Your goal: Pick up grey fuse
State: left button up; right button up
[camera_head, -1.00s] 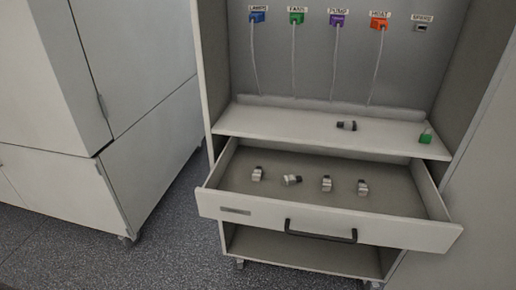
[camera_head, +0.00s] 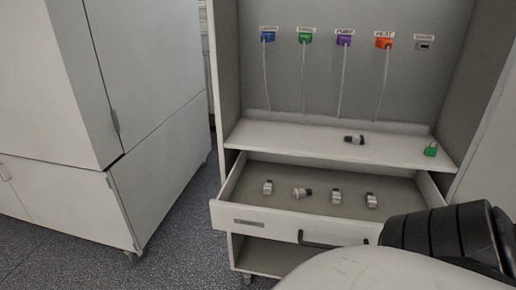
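Several small grey pieces lie apart in the open drawer (camera_head: 262,213), and any of them could be the grey fuse. From left to right they are a blocky grey piece (camera_head: 267,187), a pale grey cylinder with a dark end (camera_head: 302,192) lying on its side, and two more blocky grey pieces (camera_head: 336,196) (camera_head: 371,200). A similar dark-and-grey cylinder (camera_head: 354,139) lies on the shelf above. I cannot tell the types apart for sure at this size. Neither of my grippers is in view; only a part of my arm shows at the lower right.
The shelf (camera_head: 290,139) also holds a green plug piece (camera_head: 430,150) at its right end. Blue (camera_head: 267,36), green (camera_head: 305,37), purple (camera_head: 345,40) and orange (camera_head: 383,42) connectors with cables hang on the back panel. A tall grey cabinet (camera_head: 160,100) stands left. The drawer handle (camera_head: 320,242) is partly hidden.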

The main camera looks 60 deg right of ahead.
aim_at(301, 192)
jog(key=u, duration=0.05)
jog(key=i, duration=2.2)
jog(key=z, duration=3.05)
